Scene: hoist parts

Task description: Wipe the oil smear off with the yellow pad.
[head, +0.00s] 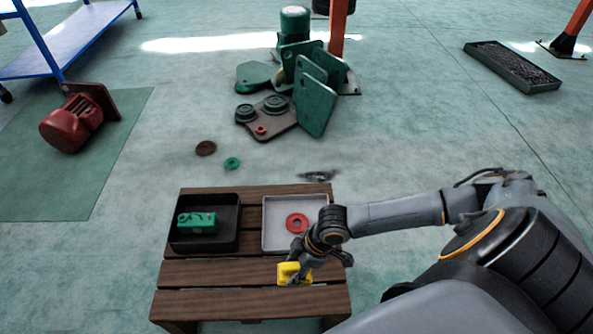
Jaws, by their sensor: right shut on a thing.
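The yellow pad (287,274) is at the front right part of the low wooden bench (220,302). My right gripper (297,275) is shut on the pad from above and partly covers it. I cannot tell whether the pad touches the slats or is held just above them. I cannot make out the oil smear on the bench; the pad, gripper and arm hide part of the wood there. My left gripper is not in view.
A black tray (174,240) with a green block (197,222) stands on the bench's back left. A grey tray (268,245) with a red ring (297,223) stands beside it. Green machine parts (316,100) stand on the floor behind. The bench's front left is clear.

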